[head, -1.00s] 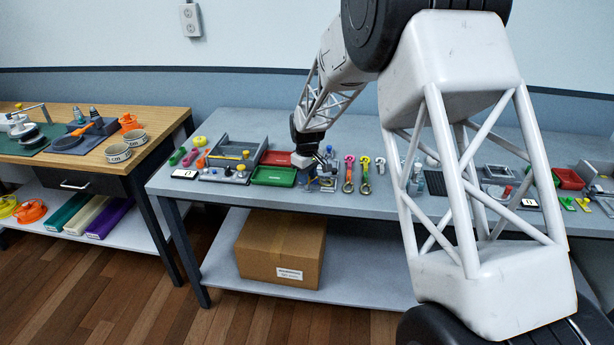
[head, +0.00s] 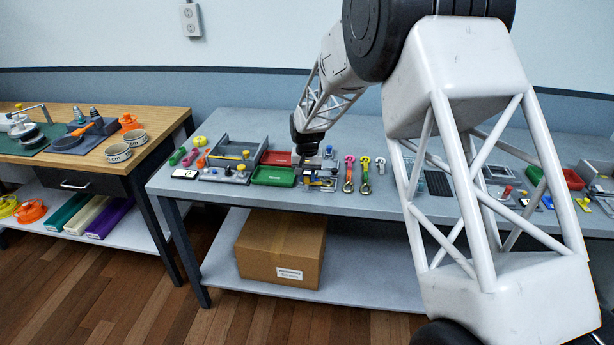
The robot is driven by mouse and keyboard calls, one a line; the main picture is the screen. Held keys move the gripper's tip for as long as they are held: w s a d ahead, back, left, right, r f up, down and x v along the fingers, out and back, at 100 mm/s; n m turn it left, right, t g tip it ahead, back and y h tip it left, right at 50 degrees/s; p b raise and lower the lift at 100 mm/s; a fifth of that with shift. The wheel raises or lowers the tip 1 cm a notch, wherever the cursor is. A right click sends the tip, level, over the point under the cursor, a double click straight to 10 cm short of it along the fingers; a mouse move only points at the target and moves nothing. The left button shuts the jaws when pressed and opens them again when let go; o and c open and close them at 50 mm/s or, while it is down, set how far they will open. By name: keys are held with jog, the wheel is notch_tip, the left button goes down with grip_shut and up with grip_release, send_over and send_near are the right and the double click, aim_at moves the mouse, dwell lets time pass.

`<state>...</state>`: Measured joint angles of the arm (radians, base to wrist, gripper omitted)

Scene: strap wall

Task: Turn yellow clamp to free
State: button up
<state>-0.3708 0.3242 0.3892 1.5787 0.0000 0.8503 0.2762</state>
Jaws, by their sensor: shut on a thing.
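My gripper (head: 311,176) is small in the head view, over a grey fixture (head: 325,187) near the front of the grey bench. It points down, with its fingers low among the fixture's parts. A small yellow bit, which looks like the yellow clamp (head: 306,181), shows at the fingertips. The gripper appears shut on it. The fingers and wrist hide part of the clamp, and its exact angle is too small to tell.
A green tray (head: 272,176) and a red tray (head: 275,158) lie just left of the gripper. Eye bolts with coloured rings (head: 364,176) lie close on the right. A grey block with yellow knobs (head: 232,172) is further left. A cardboard box (head: 281,246) sits on the lower shelf.

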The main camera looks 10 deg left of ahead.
jog(key=shift+r+m, duration=0.1)
jog(key=shift+m, duration=0.4)
jog(key=o, duration=0.9)
jog(key=shift+r, duration=3.85)
